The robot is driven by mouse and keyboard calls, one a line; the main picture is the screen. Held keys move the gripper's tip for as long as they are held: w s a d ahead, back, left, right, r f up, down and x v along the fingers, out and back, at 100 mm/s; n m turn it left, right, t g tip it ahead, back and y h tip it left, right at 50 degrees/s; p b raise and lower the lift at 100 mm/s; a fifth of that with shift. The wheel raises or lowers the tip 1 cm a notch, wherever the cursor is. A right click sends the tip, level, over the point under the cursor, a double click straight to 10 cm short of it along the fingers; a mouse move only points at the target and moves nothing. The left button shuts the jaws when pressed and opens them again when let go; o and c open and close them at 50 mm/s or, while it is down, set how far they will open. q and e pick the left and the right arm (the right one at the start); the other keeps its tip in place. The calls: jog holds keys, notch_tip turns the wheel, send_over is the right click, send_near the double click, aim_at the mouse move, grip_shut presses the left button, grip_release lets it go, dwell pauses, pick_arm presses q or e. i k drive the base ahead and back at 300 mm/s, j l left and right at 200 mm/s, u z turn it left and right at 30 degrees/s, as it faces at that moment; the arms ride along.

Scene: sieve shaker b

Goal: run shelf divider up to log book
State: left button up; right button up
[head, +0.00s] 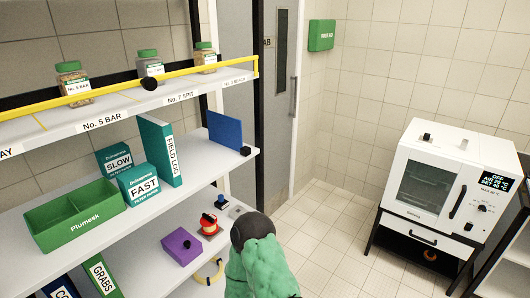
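The shelf divider looks to be the upright blue panel (225,130) near the right end of the middle shelf, with a black knob (246,151) at its lower front corner. The log book is a teal binder (160,150) labelled FIELD LOG, standing upright to the left of the panel. A clear gap of bare shelf lies between the two. A green-covered arm part of mine with a dark round end rises from the bottom centre, in front of the shelving. I cannot tell which arm it is. No gripper fingers show, and nothing is seen touching the divider or binder.
SLOW (115,160) and FAST (139,185) filter boxes and a green Plumesk bin (75,215) stand left of the binder. Small items, including a purple block (182,246), sit on the lower shelf. A white oven (430,185) stands at right.

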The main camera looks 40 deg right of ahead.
aim_at(224, 130)
jog(key=i+z, duration=0.1)
jog(key=z, duration=0.3)
jog(key=i+j+z, duration=0.1)
jog(key=z, duration=0.65)
jog(key=i+j+z, duration=0.1)
jog(key=z, duration=0.3)
jog(key=j, duration=0.2)
jog(key=i+j, duration=0.05)
